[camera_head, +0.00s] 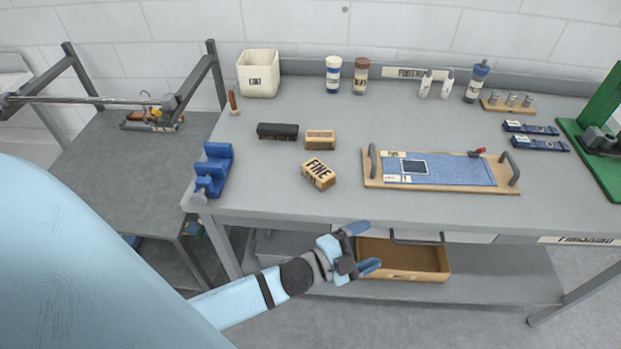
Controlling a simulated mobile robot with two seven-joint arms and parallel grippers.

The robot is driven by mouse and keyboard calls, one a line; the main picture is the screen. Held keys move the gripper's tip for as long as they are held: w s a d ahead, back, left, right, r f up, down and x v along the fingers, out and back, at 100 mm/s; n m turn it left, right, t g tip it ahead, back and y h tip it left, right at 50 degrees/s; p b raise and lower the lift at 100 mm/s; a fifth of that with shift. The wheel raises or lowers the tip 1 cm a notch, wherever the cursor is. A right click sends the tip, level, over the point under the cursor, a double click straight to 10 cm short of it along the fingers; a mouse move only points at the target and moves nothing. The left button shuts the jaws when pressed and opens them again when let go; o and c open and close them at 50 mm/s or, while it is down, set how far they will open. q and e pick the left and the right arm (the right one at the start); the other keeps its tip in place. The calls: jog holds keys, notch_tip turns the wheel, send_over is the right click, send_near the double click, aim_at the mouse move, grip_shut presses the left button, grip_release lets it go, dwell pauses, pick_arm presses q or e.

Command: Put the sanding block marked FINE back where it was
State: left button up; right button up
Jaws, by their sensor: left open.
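The sanding block marked FINE (318,174) lies on the grey workbench (290,205), turned at an angle, with its lettering facing up. It is apart from the other blocks behind it. My left gripper (367,247) is open and empty, in front of the bench's front edge, below and to the right of the FINE block. Its blue fingers are apart and point to the right. My right gripper is not in view.
A black block (277,131) and a tan brush-like block (320,140) lie behind the FINE block. A blue vise (214,170) is at the left edge. A wooden tray with handles (440,188) lies to the right.

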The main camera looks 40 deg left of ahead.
pick_arm(q)
jog(key=s+a+f+n+g+y, duration=0.2)
jog(key=s+f+n+y, duration=0.1)
jog(key=s+f+n, duration=0.3)
jog(key=s+a+f+n+g+y, duration=0.2)
jog(key=s+a+f+n+g, duration=0.1)
jog(key=s+f+n, duration=0.3)
jog(key=shift+s+f+n+y, duration=0.15)
jog(key=shift+s+n+y, duration=0.15)
jog(key=shift+n+y, duration=0.15)
jog(key=r+p, duration=0.4)
jog(key=shift+a, duration=0.2)
